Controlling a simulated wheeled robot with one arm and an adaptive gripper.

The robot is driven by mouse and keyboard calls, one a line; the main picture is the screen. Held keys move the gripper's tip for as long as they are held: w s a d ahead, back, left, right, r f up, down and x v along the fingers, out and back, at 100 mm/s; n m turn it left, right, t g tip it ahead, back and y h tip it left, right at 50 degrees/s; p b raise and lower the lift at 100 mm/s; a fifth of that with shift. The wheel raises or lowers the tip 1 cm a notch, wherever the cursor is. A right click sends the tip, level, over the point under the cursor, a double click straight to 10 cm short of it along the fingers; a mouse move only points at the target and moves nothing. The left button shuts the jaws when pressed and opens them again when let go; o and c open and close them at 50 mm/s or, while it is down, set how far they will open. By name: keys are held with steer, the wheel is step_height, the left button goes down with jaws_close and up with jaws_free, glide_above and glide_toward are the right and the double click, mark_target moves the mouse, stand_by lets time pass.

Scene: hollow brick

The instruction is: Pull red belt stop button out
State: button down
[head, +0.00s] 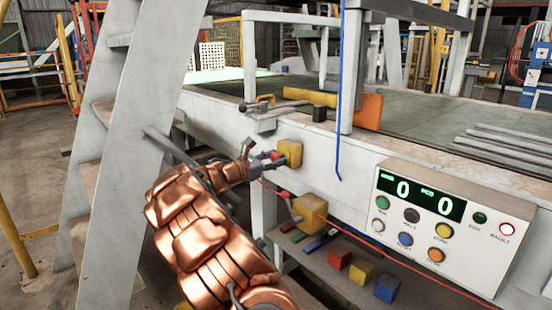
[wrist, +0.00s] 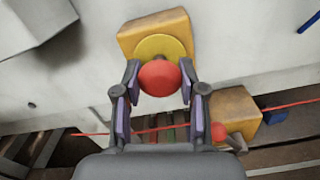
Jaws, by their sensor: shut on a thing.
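The red belt stop button (wrist: 159,78) sits on a round yellow plate on a yellow box (wrist: 155,32), fixed to the pale side of the belt frame. In the wrist view my gripper (wrist: 160,82) has one finger on each side of the red button, shut on it. In the head view my gripper (head: 268,161) reaches the yellow box (head: 290,152) from the left, and the button is mostly hidden by the fingers.
A second yellow box (head: 310,213) with a red cord (head: 365,240) is below right. A control panel (head: 443,222) shows two zeros and a lit red lamp. Coloured blocks (head: 360,273) lie on the shelf below. A grey ladder (head: 140,120) stands close left of my arm.

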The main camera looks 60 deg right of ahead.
steer(key=c, duration=0.9)
jaws_free()
steer(key=shift+a+f, duration=0.1)
steer(key=shift+a, duration=0.1)
steer(key=shift+o, duration=1.4)
steer(key=shift+d, duration=0.1)
steer(key=v, duration=1.2)
